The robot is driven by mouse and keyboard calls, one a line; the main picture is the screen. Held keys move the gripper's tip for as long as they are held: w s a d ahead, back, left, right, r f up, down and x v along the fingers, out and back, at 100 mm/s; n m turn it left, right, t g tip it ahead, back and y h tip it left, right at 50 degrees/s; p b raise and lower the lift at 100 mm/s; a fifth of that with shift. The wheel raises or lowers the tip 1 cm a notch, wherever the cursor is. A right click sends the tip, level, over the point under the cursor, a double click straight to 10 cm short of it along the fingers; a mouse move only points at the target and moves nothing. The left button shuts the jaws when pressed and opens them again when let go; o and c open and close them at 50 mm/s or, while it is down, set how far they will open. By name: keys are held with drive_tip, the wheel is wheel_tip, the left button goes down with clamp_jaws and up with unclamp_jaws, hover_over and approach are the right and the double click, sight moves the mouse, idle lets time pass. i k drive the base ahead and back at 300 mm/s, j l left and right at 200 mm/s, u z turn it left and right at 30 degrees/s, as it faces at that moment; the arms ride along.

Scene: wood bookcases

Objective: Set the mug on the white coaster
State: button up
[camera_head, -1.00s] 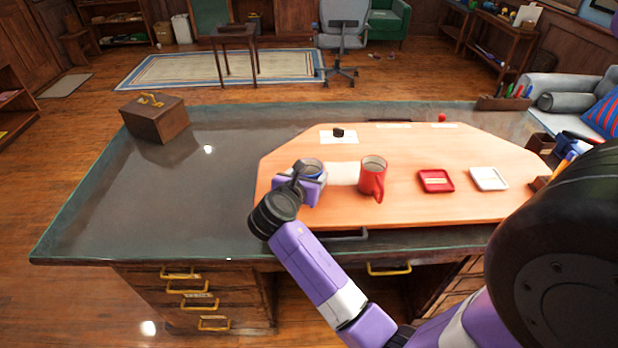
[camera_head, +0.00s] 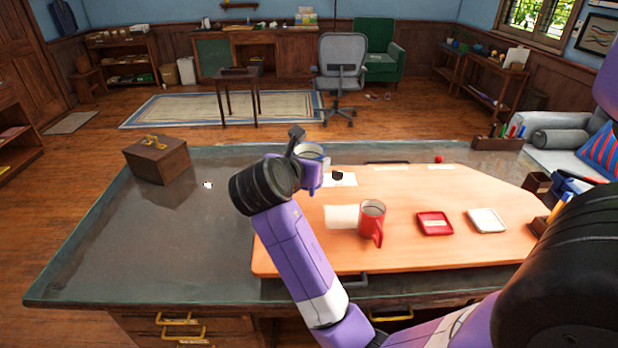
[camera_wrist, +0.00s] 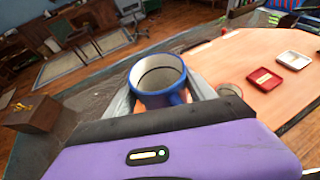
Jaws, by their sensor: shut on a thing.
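A blue mug (camera_head: 313,152) with a pale inside is held upright in my gripper (camera_head: 309,174), above the left part of the wooden board. It also shows in the wrist view (camera_wrist: 157,82), between the two grey fingers, its open top facing the camera. In the head view my wrist hides part of it. The white coaster (camera_head: 487,221), a square dish with a raised rim, lies empty at the board's right side, well apart from the mug. It also shows in the wrist view (camera_wrist: 295,61).
A red mug (camera_head: 371,221) stands on the board (camera_head: 400,252) between my gripper and the coasters. A red square coaster (camera_head: 435,224) lies left of the white one. A dark object sits on a white card (camera_head: 346,180). A brown box (camera_head: 157,161) stands far left.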

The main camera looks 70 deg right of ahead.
sight(491, 227)
drive_tip(key=k+l+z, duration=0.3)
drive_tip(key=k, duration=0.25)
drive_tip(key=k+l+z, duration=0.3)
drive_tip(key=k, duration=0.25)
